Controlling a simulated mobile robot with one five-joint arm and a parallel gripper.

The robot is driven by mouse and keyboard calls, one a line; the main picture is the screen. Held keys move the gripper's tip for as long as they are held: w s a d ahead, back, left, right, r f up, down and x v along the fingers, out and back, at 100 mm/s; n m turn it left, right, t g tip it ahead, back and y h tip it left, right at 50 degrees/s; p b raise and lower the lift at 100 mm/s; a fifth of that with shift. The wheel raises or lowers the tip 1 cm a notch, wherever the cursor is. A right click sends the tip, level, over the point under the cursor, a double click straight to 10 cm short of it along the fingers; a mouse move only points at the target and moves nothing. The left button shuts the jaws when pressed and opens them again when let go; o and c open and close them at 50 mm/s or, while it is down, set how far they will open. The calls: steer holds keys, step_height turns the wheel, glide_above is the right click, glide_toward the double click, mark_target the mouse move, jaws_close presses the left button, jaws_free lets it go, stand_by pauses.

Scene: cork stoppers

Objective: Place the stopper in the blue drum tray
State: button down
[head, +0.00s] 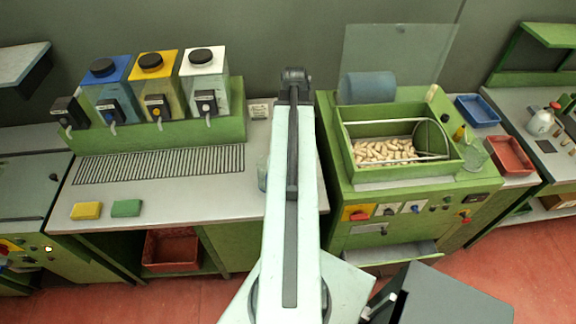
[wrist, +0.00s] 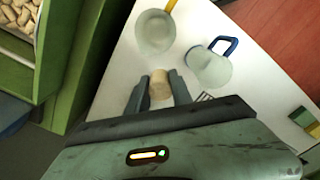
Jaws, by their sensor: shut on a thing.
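A pale tan cork stopper (wrist: 160,84) is between the two dark fingers of my gripper (wrist: 159,92) in the wrist view. The gripper is shut on it, above the white bench top. In the head view my arm hides the fingers and the stopper. A blue tray (head: 478,110) lies at the right, on the surface beside the green cork machine (head: 345,190). It looks empty, and my gripper is well to its left. A blue drum (head: 367,88) lies behind the machine's hopper.
Several corks (head: 385,151) fill the hopper. A red tray (head: 510,155) lies in front of the blue tray. Below my gripper stand a clear cup (wrist: 155,33) and a blue-handled jug (wrist: 209,68). Yellow (head: 86,210) and green (head: 126,208) sponges lie on the left bench.

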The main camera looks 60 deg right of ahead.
step_height(320, 180, down, 18)
steer(key=b, duration=1.6)
steer(key=shift+r, duration=0.45)
steer(key=shift+f, duration=0.2)
steer(key=c, duration=1.1)
jaws_free()
steer(key=shift+c, duration=0.2)
steer(key=shift+r, duration=0.1)
